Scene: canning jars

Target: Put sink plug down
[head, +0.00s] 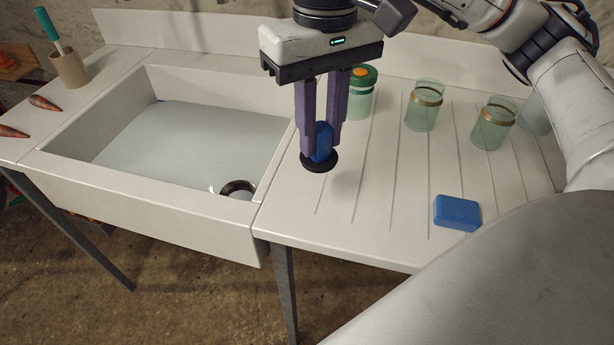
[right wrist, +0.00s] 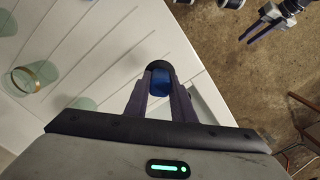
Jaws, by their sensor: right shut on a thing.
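The sink plug is a black disc (head: 319,162) with a blue grip (head: 321,143). My right gripper (head: 322,148) points down with its purple fingers shut on the blue grip. The plug is upright over the left end of the grooved drainboard, beside the sink's right wall; I cannot tell whether the disc touches the board. In the right wrist view the blue grip (right wrist: 161,82) sits between the fingertips, with the black disc beyond. My left gripper (right wrist: 264,22) shows small at the top right of that view, away from the counter; its opening is unclear.
The white sink (head: 150,215) holds water, with a round drain (head: 238,188) at its near right. A blue block (head: 457,212) lies on the drainboard (head: 370,235). Green glass jars (head: 424,108) (head: 493,125) stand behind, one with a green lid (head: 364,77).

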